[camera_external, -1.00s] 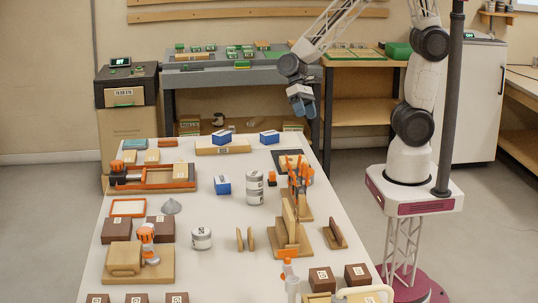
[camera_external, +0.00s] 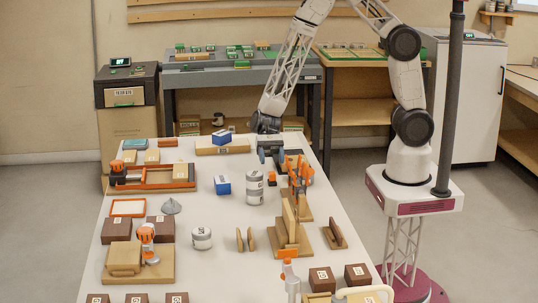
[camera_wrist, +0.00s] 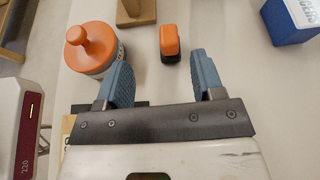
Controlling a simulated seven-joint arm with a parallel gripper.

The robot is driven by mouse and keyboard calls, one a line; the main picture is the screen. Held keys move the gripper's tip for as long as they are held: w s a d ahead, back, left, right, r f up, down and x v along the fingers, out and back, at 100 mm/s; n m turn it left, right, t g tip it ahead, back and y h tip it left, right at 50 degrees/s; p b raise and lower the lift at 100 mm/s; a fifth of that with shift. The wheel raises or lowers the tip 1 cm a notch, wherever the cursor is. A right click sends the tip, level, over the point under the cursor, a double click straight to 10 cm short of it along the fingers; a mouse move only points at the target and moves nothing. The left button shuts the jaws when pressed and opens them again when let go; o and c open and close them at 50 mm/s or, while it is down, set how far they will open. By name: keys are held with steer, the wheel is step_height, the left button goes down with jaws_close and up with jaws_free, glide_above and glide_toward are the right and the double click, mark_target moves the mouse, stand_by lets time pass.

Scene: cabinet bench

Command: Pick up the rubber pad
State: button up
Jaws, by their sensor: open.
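The rubber pad appears to be the flat dark pad (camera_external: 297,153) on the far right part of the white table. In the external view my gripper (camera_external: 272,157) is low over the pad's left side and hides part of it. In the wrist view my gripper (camera_wrist: 163,72) has its two blue fingers spread wide, with nothing held between the tips. A narrow dark strip shows just above the gripper's bar there; most of the pad is hidden behind the gripper. I cannot tell whether the fingers touch the pad.
A small orange-and-black object (camera_wrist: 170,42) stands just beyond the fingertips. An orange-topped container (camera_wrist: 93,50) is close beside the left finger. A blue box (camera_external: 223,186) and stacked cans (camera_external: 254,188) stand nearer the camera. Wooden stands crowd the table's right side.

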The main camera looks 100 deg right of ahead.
mark_target(272, 181)
steer(key=shift+w+f+m, duration=0.3)
steer(key=shift+w+f, duration=0.1)
steer(key=shift+f, duration=0.3)
steer(key=shift+x, duration=1.35)
steer(key=shift+x, duration=2.55)
steer(key=shift+w+a+r, duration=0.1)
steer(key=shift+r, duration=0.05)
steer(key=c, duration=1)
steer(key=shift+r, duration=0.1)
